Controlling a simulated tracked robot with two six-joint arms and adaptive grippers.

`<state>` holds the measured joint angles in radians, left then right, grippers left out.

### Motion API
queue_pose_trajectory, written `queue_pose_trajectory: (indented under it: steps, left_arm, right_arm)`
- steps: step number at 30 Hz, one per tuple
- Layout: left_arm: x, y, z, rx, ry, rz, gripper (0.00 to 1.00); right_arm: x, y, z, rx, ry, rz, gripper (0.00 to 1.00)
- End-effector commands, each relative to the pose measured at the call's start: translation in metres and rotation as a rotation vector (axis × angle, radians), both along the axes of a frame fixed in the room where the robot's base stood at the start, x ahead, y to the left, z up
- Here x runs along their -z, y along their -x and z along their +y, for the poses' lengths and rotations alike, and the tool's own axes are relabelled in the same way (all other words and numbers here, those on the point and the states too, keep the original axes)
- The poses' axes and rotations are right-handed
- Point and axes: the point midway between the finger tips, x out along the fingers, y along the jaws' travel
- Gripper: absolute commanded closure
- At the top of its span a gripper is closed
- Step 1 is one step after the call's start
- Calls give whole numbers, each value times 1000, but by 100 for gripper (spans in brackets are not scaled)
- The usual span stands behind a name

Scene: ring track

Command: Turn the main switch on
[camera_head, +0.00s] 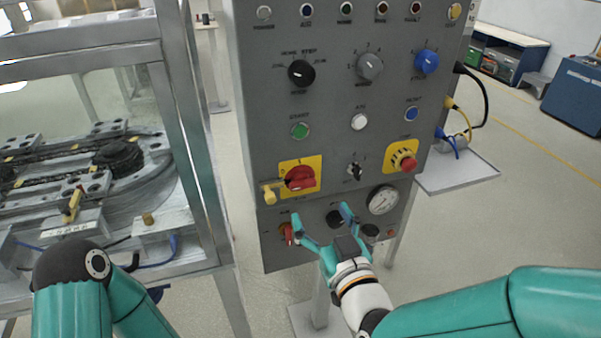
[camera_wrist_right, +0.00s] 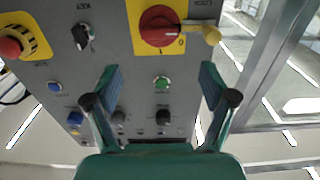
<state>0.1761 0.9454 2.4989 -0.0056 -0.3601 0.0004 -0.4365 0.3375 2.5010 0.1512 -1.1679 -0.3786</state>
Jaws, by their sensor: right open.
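The main switch (camera_head: 300,177) is a red rotary knob on a yellow plate, low on the left of the grey control panel. The right wrist view shows the red knob (camera_wrist_right: 158,25) from close by, upside down, with a white mark toward the "0" side. My left gripper is out of view.
A green button (camera_head: 300,131) sits above the switch. A red emergency stop (camera_head: 406,162) and a gauge (camera_head: 383,200) are to the right. A metal-framed track machine (camera_head: 80,55) stands at left.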

Motion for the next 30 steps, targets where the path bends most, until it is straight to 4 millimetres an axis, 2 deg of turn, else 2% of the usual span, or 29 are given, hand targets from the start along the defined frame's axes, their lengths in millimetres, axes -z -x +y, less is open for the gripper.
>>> queue_pose_trajectory:
  steps: [1,6,12,18,26,30]
  left_arm:
    - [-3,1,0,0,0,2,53]
    - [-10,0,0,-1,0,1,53]
    - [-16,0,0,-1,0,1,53]
    - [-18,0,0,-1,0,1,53]
    - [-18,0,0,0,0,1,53]
    - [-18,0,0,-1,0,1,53]
  right_arm:
    - [2,-12,3,2,1,4,17]
    - [1,-46,15,0,1,3,17]
    - [2,-74,25,-1,0,4,17]
    - [2,-86,29,-2,1,3,17]
    - [3,-87,29,-2,1,3,17]
    - [3,-87,29,-2,1,3,37]
